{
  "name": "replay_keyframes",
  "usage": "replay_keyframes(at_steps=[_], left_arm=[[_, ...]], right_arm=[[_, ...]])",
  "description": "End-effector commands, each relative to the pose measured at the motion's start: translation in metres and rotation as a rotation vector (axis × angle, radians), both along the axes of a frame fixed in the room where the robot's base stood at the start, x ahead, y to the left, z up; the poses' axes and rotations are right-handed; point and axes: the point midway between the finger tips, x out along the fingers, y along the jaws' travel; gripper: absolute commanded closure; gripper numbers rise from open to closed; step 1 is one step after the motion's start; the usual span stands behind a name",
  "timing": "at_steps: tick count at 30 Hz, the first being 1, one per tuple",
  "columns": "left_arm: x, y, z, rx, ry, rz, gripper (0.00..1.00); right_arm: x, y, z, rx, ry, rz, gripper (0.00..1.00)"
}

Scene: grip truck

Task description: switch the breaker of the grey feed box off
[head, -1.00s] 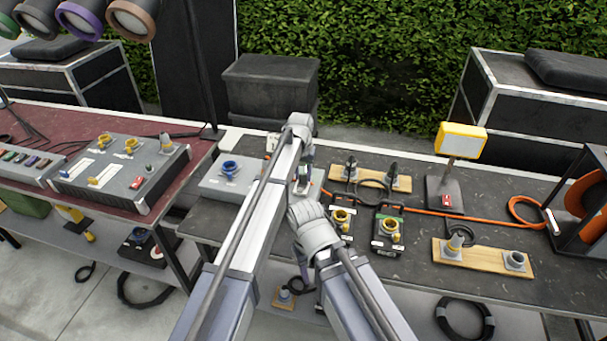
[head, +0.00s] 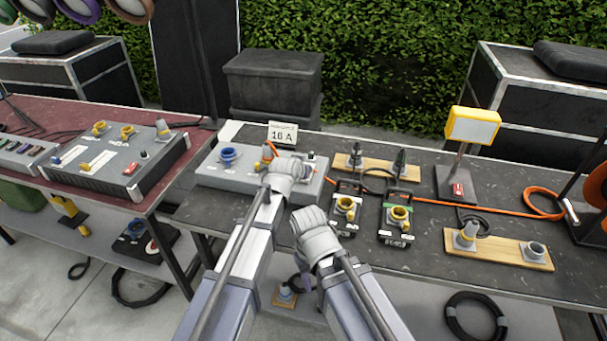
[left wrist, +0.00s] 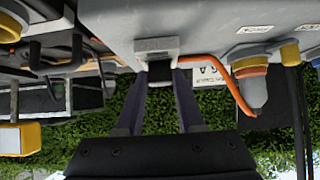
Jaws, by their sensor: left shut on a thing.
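The grey feed box (head: 212,178) stands on the dark table, with a blue socket (head: 227,156) on its left part. An orange-and-grey plug (head: 268,153) sits near its back, and it also shows in the left wrist view (left wrist: 254,90). In the left wrist view my left gripper (left wrist: 160,78) is shut on the dark part of the breaker (left wrist: 157,47), a small light-grey block on the box. In the head view my left wrist hides the breaker. My right gripper (head: 304,280) points down at the table's front edge; its jaws are too unclear to read.
A "16 A" card (head: 283,134) stands behind the box. Two dark units with yellow sockets (head: 345,207) stand to its right. A larger grey panel (head: 115,165) is on the red table at left.

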Motion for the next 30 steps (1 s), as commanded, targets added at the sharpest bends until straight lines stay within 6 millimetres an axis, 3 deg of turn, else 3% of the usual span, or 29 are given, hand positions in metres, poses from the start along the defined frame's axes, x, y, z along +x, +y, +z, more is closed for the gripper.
replay_keyframes(at_steps=[6, 22, 23, 30], left_arm=[[-0.0033, 0.0009, -0.0042, -0.018, -0.052, 0.000, 1.00], [-0.0032, 0.0008, -0.0022, -0.024, -0.071, 0.001, 1.00], [-0.0032, 0.0008, -0.0022, -0.023, -0.071, 0.000, 0.61], [-0.0032, 0.0008, -0.0021, -0.023, -0.071, 0.000, 0.34]], right_arm=[[0.0000, 0.0000, -0.0141, 0.000, 0.000, 0.000, 0.50], [0.0000, 0.0000, -0.0157, 0.000, 0.000, 0.000, 0.50], [0.0000, 0.0000, -0.0157, 0.000, 0.000, 0.000, 0.50], [0.0000, 0.0000, -0.0156, 0.000, 0.000, 0.000, 0.50]])
